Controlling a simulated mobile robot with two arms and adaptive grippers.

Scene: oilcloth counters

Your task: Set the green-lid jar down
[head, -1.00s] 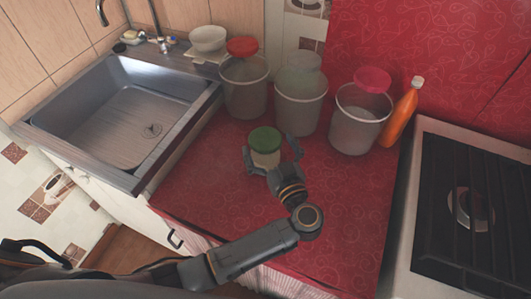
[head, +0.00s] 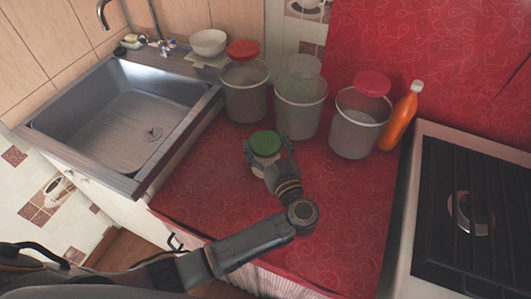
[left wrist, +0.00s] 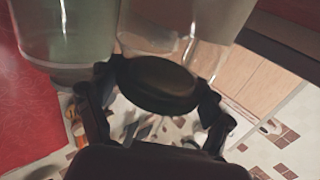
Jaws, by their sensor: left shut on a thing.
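The green-lid jar (head: 265,144) stands upright over the red counter, in front of the bins in the head view. Its pale body is mostly hidden below the lid and behind the fingers. My left gripper (head: 267,156) is shut on the jar, one finger on each side of it. I cannot tell whether the jar's base touches the counter. In the left wrist view a dark round shape (left wrist: 157,84) lies between the fingers, too dark to show colour. My right gripper is not in view.
Three bins, with a red lid (head: 243,49), a pale lid (head: 304,65) and a pink-red lid (head: 372,82), stand behind. An orange bottle (head: 399,121) is at their right. The sink (head: 110,112) is left, the stove (head: 470,215) right. The red counter (head: 345,200) right of the jar is clear.

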